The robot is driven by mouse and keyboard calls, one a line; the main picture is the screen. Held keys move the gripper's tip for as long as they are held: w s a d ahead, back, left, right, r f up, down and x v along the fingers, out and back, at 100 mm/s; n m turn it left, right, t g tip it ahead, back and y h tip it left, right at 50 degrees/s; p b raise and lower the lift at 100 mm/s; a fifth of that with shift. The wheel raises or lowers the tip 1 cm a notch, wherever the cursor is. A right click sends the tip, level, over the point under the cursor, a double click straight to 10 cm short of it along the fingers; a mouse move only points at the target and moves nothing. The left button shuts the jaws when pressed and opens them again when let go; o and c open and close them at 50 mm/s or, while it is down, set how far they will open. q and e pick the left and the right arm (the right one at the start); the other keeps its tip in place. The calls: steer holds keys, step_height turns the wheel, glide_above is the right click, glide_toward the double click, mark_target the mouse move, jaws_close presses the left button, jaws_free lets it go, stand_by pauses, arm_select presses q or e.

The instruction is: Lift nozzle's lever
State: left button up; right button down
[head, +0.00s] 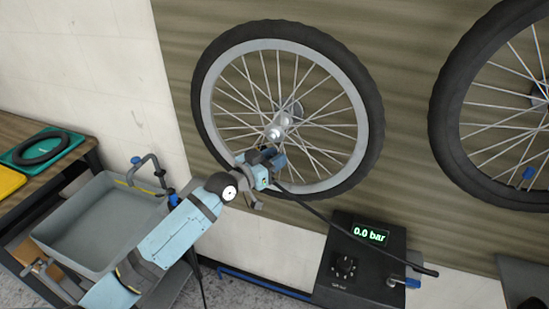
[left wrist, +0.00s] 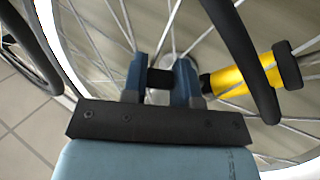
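The bicycle wheel (head: 372,115) stands against the striped wall panel, and its spokes fill the left wrist view. My left gripper (head: 268,160) is in front of the lower part of the wheel, just below its hub. In the left wrist view my gripper's blue fingers (left wrist: 160,75) have a small black piece between them that fills the gap; it looks like the nozzle's lever. A yellow body with black ends (left wrist: 240,79), likely the nozzle, lies just right of the fingers. The gripper hides most of the nozzle in the head view. My right gripper is not in view.
A black hose (head: 345,228) runs from near my left gripper toward the black pump box (head: 340,280), whose display reads 0.0 bar. A second wheel (head: 448,150) is at the right. A grey bin (head: 95,268) stands at the lower left.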

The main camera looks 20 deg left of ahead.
arm_select(q)
steer(key=shift+r+n+p, duration=0.3)
steer(key=shift+n+p, duration=0.1)
steer(key=shift+p, duration=0.4)
steer(key=shift+r+n+y+p, duration=0.1)
steer(key=shift+n+y+p, duration=0.2)
steer(key=o, duration=0.7)
steer(key=shift+c, duration=0.2)
steer(key=shift+f, duration=0.2)
